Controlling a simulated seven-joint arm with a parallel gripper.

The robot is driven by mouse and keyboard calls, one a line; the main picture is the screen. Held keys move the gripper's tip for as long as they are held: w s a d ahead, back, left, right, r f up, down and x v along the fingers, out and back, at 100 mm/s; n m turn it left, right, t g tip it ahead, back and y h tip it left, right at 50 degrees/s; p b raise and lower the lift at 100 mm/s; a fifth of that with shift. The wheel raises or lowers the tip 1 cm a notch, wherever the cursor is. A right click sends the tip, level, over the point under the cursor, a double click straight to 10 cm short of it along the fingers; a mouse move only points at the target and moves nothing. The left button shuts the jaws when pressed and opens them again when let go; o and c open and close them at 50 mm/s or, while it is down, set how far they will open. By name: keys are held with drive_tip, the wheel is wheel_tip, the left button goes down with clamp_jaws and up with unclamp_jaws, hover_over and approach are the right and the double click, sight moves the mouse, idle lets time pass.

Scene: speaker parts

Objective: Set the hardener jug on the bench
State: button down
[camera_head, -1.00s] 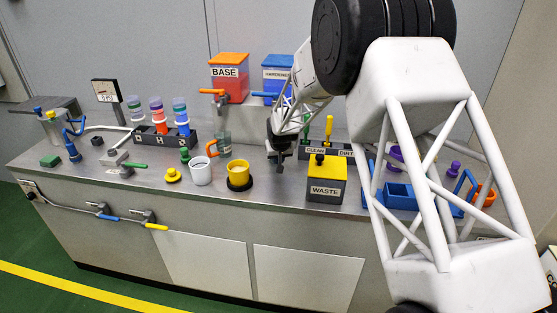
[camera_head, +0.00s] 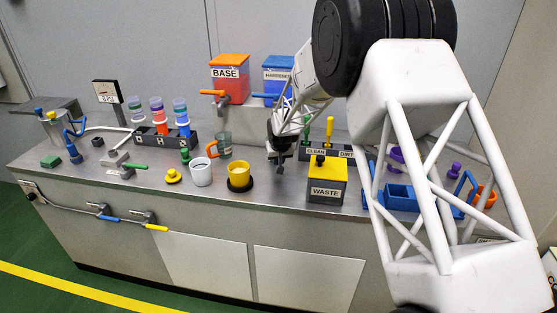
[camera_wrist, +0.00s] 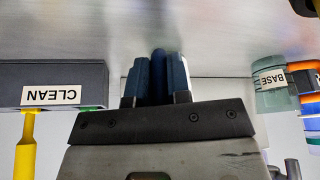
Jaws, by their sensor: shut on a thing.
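My gripper (camera_wrist: 158,82) is shut on a dark blue rounded piece, taken as the handle of the hardener jug (camera_wrist: 158,62). Only this piece shows between the fingers; the jug's body cannot be made out. In the head view my gripper (camera_head: 277,158) points down over the rear middle of the bench (camera_head: 225,196), between the base jug and the CLEAN/DIRTY holder. Whether the held jug touches the bench cannot be told. The blue hardener tank (camera_head: 279,75) stands at the back, partly hidden by my arm.
The base jug (camera_head: 224,145) with orange handle stands to the left, as does a yellow cup (camera_head: 239,173). The CLEAN/DIRTY holder (camera_wrist: 60,84) and yellow-lidded waste box (camera_head: 326,185) stand to the right. Some bare bench lies between cup and waste box.

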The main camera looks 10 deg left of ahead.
drive_tip(key=shift+f, duration=0.4)
idle(0.4)
drive_tip(key=c, duration=1)
unclamp_jaws()
drive_tip(key=shift+r, duration=0.1)
drive_tip(key=v, duration=0.7)
drive_tip(key=shift+s+r, duration=0.2)
drive_tip(key=shift+r, duration=0.05)
drive_tip(key=shift+d, duration=0.1)
